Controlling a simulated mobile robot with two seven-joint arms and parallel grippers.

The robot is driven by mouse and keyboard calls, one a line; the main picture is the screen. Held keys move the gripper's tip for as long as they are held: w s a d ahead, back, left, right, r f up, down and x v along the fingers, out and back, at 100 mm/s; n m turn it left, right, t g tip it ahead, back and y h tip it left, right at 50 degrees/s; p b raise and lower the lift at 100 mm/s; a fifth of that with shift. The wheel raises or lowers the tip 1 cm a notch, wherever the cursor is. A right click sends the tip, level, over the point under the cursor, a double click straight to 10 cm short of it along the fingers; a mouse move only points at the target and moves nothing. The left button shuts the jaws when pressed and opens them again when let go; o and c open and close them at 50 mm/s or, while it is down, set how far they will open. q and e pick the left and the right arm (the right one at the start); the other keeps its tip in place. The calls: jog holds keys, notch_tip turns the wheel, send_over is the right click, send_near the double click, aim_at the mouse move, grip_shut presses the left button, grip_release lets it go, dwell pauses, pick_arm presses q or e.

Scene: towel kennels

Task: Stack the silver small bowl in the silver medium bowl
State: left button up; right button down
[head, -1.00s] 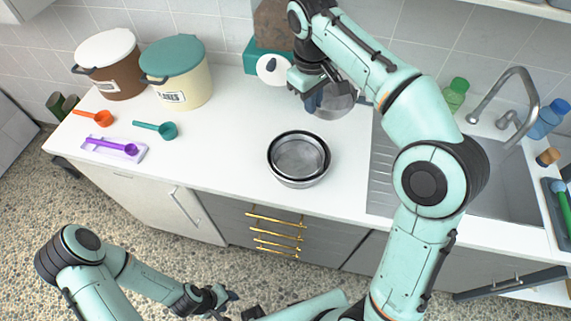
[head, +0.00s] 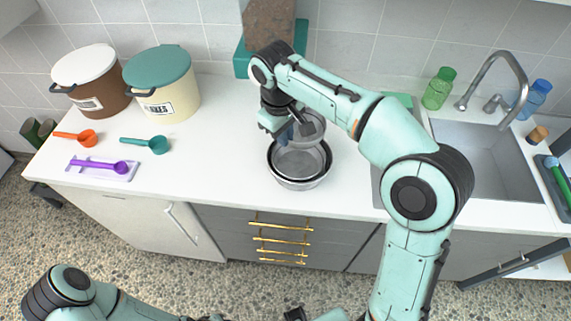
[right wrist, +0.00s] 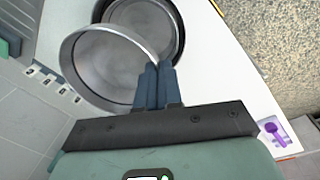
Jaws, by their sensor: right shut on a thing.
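The silver small bowl (head: 312,131) is held tilted by its rim in my right gripper (head: 286,132), above the back edge of the silver medium bowl (head: 298,183). The medium bowl stands upright on the counter and shows a dark inner band below its rim. In the right wrist view, the closed fingers (right wrist: 155,85) grip the rim of the small bowl (right wrist: 100,65), which overlaps part of the medium bowl (right wrist: 172,20). Whether the two bowls touch is unclear. My left arm is at the bottom left of the head view, with its fingers out of frame.
A brown canister (head: 92,82) and a cream canister (head: 165,95) stand at the back left. Orange (head: 84,137), teal (head: 155,144) and purple (head: 105,165) scoops lie before them. The sink (head: 475,160) is at the right.

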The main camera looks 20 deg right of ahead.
pick_arm(q)
jog(key=shift+s+f+b, duration=0.3)
jog(key=shift+f+b, duration=0.1)
jog(key=shift+f, duration=0.2)
jog(key=shift+s+f+b, duration=0.3)
jog(key=shift+f+b, duration=0.05)
jog(key=shift+f, duration=0.2)
pick_arm(e)
jog(key=shift+w+f, duration=0.15)
jog(key=shift+f, duration=5.05)
pick_arm(q)
jog(key=shift+s+f+b, duration=0.15)
jog(key=shift+f+b, duration=0.15)
pick_arm(e)
jog(key=shift+f, duration=0.65)
jog(key=c, duration=1.3)
grip_release()
pick_arm(q)
jog(key=w+r+p, duration=0.2)
jog(key=r, duration=0.1)
jog(key=shift+r+p, duration=0.15)
jog(key=shift+p, duration=0.2)
pick_arm(e)
notch_tip(320, 180, up, 13)
jog(key=a, duration=0.1)
jog(key=shift+s+a, duration=0.2)
jog(key=shift+s, duration=0.1)
